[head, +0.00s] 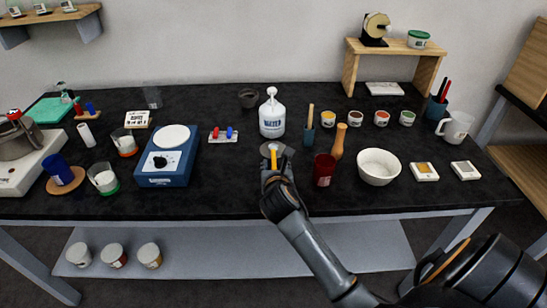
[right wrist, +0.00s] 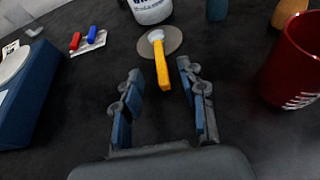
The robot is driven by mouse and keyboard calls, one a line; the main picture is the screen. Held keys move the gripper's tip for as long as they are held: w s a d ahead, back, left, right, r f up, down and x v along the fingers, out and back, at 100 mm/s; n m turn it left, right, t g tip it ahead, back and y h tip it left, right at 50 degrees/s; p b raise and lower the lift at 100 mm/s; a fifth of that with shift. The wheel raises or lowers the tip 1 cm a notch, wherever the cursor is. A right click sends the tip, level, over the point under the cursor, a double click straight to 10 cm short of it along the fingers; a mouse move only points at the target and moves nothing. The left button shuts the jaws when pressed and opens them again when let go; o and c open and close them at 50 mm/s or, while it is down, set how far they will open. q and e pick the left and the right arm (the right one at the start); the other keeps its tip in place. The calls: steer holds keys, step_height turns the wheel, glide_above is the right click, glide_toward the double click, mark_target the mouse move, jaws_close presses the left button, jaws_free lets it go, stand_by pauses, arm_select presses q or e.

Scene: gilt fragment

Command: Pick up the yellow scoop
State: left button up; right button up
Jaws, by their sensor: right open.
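The yellow scoop (right wrist: 161,64) lies on the black table with its pale head on a round grey disc (right wrist: 174,40). Its yellow handle points toward my right gripper (right wrist: 160,80). The gripper is open, with one finger on each side of the handle's near end and gaps showing between. In the head view the scoop (head: 273,158) is partly hidden by my right gripper (head: 276,168), which reaches in over the table's front part. My left gripper is not in view.
A dark red cup (head: 324,170) stands close to the right of my gripper. A white wash bottle (head: 272,116) stands behind the disc. A blue scale (head: 167,165) is to the left, and a white bowl (head: 379,167) is farther right.

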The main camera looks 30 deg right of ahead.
mark_target(274, 160)
steer(key=shift+w+d+f, duration=0.2)
steer(key=shift+w+f, duration=0.05)
steer(key=shift+w, duration=0.15)
steer(key=shift+w+d+f, duration=0.1)
steer(key=shift+w, duration=0.05)
steer(key=x, duration=0.4)
steer(key=shift+f, duration=0.35)
steer(key=shift+w+d+f, duration=0.1)
steer(key=shift+w+f, duration=0.05)
steer(key=shift+w, duration=0.05)
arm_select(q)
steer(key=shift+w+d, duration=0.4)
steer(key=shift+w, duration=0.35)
arm_select(e)
jaws_close()
